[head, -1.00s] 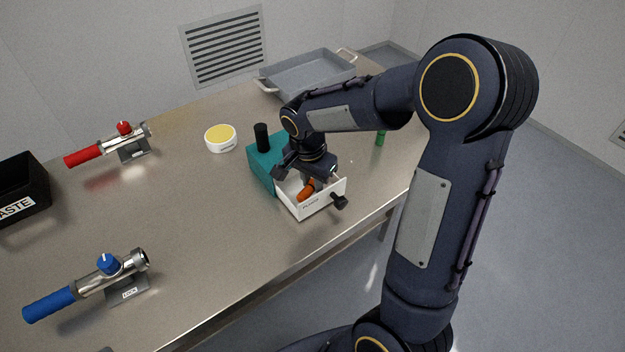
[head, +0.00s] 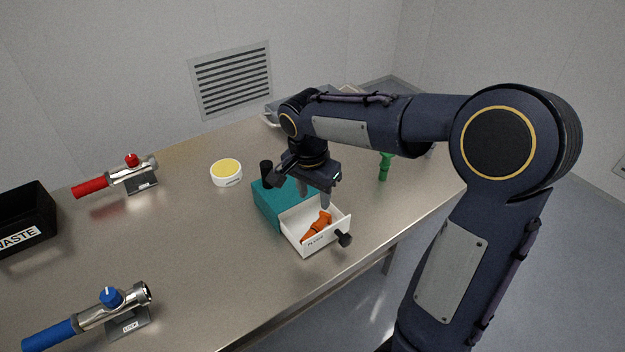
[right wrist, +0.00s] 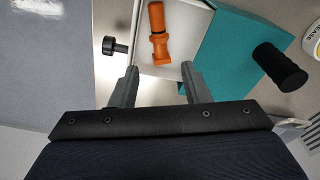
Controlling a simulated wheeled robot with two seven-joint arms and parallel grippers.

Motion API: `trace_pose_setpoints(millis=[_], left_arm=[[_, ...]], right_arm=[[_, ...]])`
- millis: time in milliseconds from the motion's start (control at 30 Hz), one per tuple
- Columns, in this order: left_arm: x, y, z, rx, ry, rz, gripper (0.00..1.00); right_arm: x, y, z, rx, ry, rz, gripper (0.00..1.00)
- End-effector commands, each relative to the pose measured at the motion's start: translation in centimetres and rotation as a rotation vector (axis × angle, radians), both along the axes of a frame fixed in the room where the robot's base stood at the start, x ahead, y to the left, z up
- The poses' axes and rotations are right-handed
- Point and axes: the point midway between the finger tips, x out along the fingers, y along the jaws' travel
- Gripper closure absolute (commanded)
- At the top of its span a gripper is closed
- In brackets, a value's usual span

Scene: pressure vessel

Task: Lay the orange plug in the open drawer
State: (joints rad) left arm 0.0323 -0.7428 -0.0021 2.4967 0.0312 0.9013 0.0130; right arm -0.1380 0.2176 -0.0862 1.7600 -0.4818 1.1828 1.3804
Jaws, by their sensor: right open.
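The orange plug (head: 316,226) lies inside the white open drawer (head: 322,242), which sticks out of the teal box (head: 270,204). In the right wrist view the plug (right wrist: 158,34) rests on the floor of the drawer (right wrist: 185,55), with nothing gripping it. My right gripper (head: 314,200) is open and empty, above the drawer and apart from the plug. In the right wrist view its two fingers (right wrist: 158,88) stand wide apart, with the plug beyond their tips. My left gripper is not in view.
A dark knob (head: 344,239) juts from the drawer's front. A green plug (head: 385,166) stands to the right. A white tub with a yellow lid (head: 227,172), a red-handled valve (head: 120,177), a blue-handled valve (head: 95,315) and a black waste bin (head: 25,222) are leftward. The front middle table is clear.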

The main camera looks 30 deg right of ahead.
Motion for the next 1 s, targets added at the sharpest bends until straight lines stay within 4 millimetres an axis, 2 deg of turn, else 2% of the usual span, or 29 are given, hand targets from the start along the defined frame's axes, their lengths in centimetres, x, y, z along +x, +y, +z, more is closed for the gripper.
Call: trace_pose_setpoints(millis=[100, 267, 367, 467, 567, 700, 800, 900, 1000], left_arm=[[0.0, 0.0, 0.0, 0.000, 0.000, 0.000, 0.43], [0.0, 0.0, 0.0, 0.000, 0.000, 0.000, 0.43], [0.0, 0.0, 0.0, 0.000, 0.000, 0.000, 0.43], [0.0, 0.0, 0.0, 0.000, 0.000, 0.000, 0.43], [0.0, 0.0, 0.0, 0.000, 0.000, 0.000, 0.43], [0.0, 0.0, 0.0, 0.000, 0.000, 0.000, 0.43], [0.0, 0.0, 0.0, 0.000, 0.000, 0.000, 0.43], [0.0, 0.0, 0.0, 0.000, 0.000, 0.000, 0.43], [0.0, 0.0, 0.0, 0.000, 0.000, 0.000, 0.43]], right_arm=[[-0.1, 0.2, 2.2, 0.001, -0.004, 0.001, 0.58], [-0.2, 0.5, 3.9, 0.000, -0.001, 0.002, 0.58], [-1.0, 0.5, 4.5, 0.018, -0.008, 0.031, 0.58], [-3.5, 0.5, 4.9, 0.074, -0.040, 0.140, 0.58], [-7.7, 1.1, 4.9, 0.149, -0.112, 0.329, 0.58], [-13.4, 3.0, 4.0, 0.203, -0.269, 0.619, 0.58], [-16.4, 4.5, 3.0, 0.194, -0.381, 0.787, 0.58], [-18.3, 5.8, 2.0, 0.165, -0.462, 0.903, 0.58], [-19.2, 6.5, 1.3, 0.141, -0.508, 0.970, 0.58]])
